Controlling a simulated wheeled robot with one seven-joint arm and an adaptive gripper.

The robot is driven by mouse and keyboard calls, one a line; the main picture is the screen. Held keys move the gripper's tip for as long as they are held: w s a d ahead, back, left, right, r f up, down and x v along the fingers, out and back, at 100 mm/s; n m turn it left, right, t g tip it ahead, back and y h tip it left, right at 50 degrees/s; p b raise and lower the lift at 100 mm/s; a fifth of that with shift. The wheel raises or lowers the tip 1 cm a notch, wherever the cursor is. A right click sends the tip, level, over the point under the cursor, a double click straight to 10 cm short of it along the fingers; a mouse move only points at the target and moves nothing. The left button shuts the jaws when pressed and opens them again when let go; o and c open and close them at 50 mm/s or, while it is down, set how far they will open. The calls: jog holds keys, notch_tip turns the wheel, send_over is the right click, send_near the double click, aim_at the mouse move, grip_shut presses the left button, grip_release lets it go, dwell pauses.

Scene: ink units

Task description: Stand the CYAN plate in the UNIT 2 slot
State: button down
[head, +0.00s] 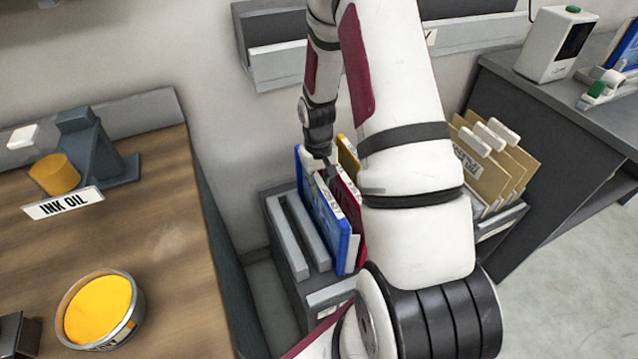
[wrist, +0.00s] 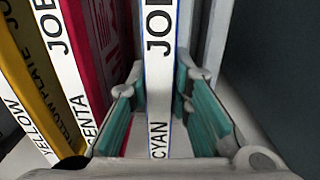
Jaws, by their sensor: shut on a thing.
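The cyan plate shows in the head view as a blue-edged upright panel (head: 321,218) at the grey rack. In the wrist view its white spine (wrist: 158,125) reads "CYAN" and stands between my fingers. My gripper (wrist: 158,92) is shut on this spine, with a teal pad on each side. In the head view my gripper (head: 325,168) is at the plate's top edge, partly hidden by my arm. Whether the plate's lower edge sits in a slot or hangs above it is hidden. The grey rack (head: 290,262) has empty slots at left. I cannot read a UNIT 2 label.
A magenta plate (head: 349,203) and a yellow plate (head: 348,155) stand just right of the cyan one. Brown folders (head: 490,165) stand behind my arm. The wooden table (head: 160,235) at left holds a yellow ink bowl (head: 100,308) and an INK OIL sign (head: 62,203).

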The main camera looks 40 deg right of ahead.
jog(key=shift+f, duration=0.3)
dwell(0.5)
jog(key=c, duration=1.4)
grip_release()
jog(key=shift+o, duration=0.2)
notch_tip(320, 180, up, 12)
jog(key=shift+a+f, duration=0.1)
jog(key=shift+a, duration=0.05)
jog(key=shift+r+p, duration=1.4)
jog(key=shift+r, duration=1.15)
jog(key=shift+r, duration=0.1)
